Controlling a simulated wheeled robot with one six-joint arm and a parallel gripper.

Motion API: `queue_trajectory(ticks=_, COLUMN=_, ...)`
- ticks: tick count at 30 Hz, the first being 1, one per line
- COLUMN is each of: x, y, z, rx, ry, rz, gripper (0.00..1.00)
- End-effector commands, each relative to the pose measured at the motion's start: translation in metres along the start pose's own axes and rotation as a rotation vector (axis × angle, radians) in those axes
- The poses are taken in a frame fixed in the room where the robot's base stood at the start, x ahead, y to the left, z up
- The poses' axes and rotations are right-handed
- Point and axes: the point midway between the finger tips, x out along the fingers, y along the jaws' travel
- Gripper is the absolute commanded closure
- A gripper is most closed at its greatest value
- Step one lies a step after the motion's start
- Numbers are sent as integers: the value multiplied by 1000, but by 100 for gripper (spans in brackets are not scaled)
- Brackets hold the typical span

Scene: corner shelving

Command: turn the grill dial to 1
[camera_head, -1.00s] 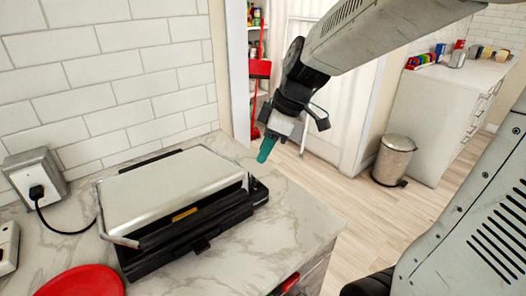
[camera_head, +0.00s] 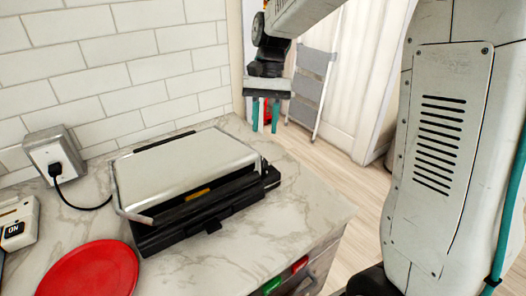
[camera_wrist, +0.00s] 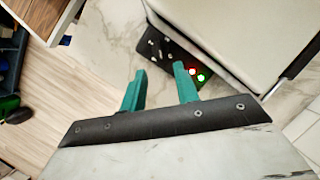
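The grill (camera_head: 188,170) has a silver lid, shut, and a black base, and sits on the marble counter. Its black control panel (camera_wrist: 167,48) shows in the wrist view with small white marks and a red and a green light (camera_wrist: 201,78). The dial is too small to make out, so its setting cannot be told. My gripper (camera_head: 265,115) points down with teal fingers apart and empty, above the grill's right end and toward the back in the head view. In the wrist view the fingertips (camera_wrist: 160,71) are just short of the panel.
A red plate (camera_head: 90,272) lies on the counter (camera_head: 290,215) at front left. The tiled wall (camera_head: 130,65) stands behind the grill.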

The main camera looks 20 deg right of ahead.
Motion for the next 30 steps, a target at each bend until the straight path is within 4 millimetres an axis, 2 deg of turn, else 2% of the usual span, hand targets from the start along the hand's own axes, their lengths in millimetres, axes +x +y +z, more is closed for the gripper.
queue_trajectory(ticks=5, x=15, y=0, z=0, rx=20, ry=-7, rz=7, gripper=69)
queue_trajectory(ticks=15, x=66, y=0, z=0, rx=17, ry=-5, rz=6, gripper=69)
queue_trajectory(ticks=20, x=77, y=0, z=0, rx=17, ry=-4, rz=6, gripper=69)
queue_trajectory(ticks=27, x=78, y=0, z=0, rx=17, ry=-3, rz=4, gripper=69)
queue_trajectory(ticks=28, x=78, y=0, z=0, rx=17, ry=-3, rz=4, gripper=72)
queue_trajectory(ticks=30, x=78, y=0, z=0, rx=17, ry=-3, rz=4, gripper=91)
